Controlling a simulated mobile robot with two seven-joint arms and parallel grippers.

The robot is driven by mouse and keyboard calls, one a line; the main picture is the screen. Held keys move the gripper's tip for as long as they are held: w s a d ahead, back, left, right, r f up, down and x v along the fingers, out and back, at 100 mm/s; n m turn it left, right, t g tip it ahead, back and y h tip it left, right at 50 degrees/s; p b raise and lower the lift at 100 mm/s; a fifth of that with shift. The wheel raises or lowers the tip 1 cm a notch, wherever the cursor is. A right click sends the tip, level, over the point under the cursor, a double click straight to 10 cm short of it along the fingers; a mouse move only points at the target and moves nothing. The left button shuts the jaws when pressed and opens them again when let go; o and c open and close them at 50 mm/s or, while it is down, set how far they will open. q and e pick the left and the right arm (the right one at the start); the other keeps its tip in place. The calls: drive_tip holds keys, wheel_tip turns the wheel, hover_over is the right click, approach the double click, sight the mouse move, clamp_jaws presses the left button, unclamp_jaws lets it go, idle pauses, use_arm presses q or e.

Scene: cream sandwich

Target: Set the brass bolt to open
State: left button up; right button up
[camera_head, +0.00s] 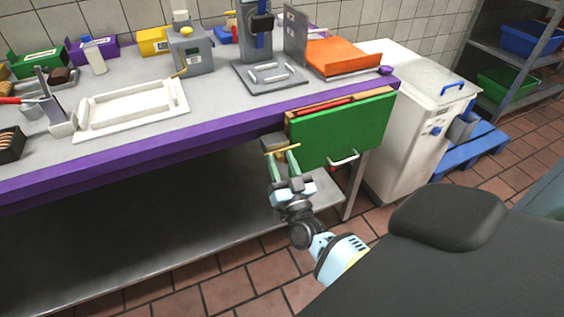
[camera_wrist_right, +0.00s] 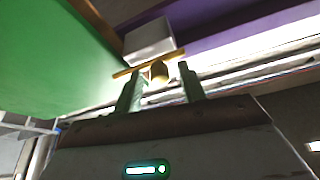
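The brass bolt (camera_head: 282,149) is a thin bar at a small grey block (camera_head: 274,140) under the counter edge, just left of the green drawer front (camera_head: 342,130). In the right wrist view the brass bolt (camera_wrist_right: 128,72) lies slantwise across the grey block (camera_wrist_right: 150,42), with a round brass knob (camera_wrist_right: 159,72) pointing towards the camera. My right gripper (camera_head: 283,161) is in front of the bolt. Its green fingers are open, one on each side of the knob in the right wrist view (camera_wrist_right: 163,80); I cannot tell whether they touch it. My left gripper is out of view.
The purple counter edge (camera_head: 200,122) runs above my right gripper. The drawer front bears a white handle (camera_head: 343,159). A lower shelf (camera_head: 170,235) lies below. A white cabinet (camera_head: 405,140) stands right of the drawer. A white tray (camera_head: 133,108) and an orange tray (camera_head: 343,55) are on the counter.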

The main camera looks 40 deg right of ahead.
drive_tip(key=c, duration=0.7)
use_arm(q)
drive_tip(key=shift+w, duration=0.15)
use_arm(e)
clamp_jaws()
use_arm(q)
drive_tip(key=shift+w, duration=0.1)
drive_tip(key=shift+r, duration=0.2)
use_arm(e)
drive_tip(key=a, duration=0.2)
drive_tip(key=w+a, duration=0.1)
drive_tip(key=shift+a, duration=0.4)
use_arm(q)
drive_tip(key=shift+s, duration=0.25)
use_arm(e)
drive_tip(key=o, duration=0.8)
unclamp_jaws()
drive_tip(key=shift+c, duration=0.2)
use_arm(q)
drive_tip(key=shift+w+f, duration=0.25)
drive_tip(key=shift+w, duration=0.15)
use_arm(e)
drive_tip(key=v, duration=0.8)
